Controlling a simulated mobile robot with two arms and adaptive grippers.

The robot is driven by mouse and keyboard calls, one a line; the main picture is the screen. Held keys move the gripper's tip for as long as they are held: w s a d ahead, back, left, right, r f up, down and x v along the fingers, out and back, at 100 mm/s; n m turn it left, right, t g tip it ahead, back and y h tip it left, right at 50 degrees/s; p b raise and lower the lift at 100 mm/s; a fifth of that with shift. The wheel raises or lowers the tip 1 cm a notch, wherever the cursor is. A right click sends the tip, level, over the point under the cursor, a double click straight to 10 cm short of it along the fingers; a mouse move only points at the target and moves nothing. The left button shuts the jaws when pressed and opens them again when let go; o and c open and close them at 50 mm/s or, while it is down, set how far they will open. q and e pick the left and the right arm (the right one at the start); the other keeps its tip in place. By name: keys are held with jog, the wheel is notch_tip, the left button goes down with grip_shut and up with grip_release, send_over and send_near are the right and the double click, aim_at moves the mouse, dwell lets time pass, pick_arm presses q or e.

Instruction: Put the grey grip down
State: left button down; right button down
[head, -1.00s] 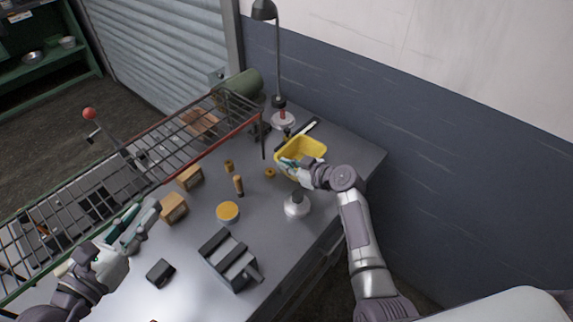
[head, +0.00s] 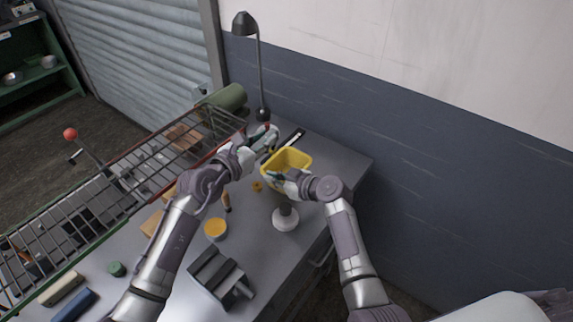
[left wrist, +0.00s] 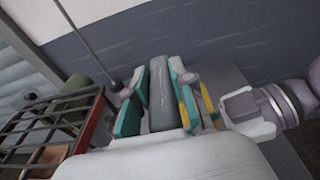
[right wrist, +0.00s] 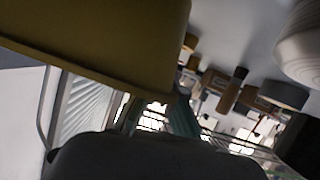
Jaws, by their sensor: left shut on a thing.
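The grey grip (left wrist: 163,95) is a long grey block standing between the teal fingers of my left gripper (left wrist: 160,100), which is shut on it. In the head view my left gripper (head: 266,137) is above the back of the table, just left of and behind the yellow bin (head: 300,158). The grip itself is mostly hidden there. My right gripper (head: 277,180) is at the bin's near left side. In the right wrist view the bin (right wrist: 100,45) fills the upper left, close to the fingers; whether they pinch it is unclear.
A wire basket (head: 110,190) with a red rim lies along the left. A lamp (head: 259,70) stands behind. A round orange-topped tin (head: 216,228), a white-based object (head: 285,220) and a dark slotted block (head: 220,275) occupy the table (head: 330,165) in front.

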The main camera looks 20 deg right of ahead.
pick_arm(q)
jog(key=w+d, duration=0.2)
jog(key=d, duration=0.2)
notch_tip(320, 180, down, 9)
jog(key=shift+d+m+g+h, duration=0.25)
jog(key=shift+m+g+h, duration=0.05)
jog(key=shift+f, duration=0.1)
jog(key=shift+f, duration=0.2)
jog(key=c, duration=1)
grip_release()
jog(key=shift+r, duration=0.1)
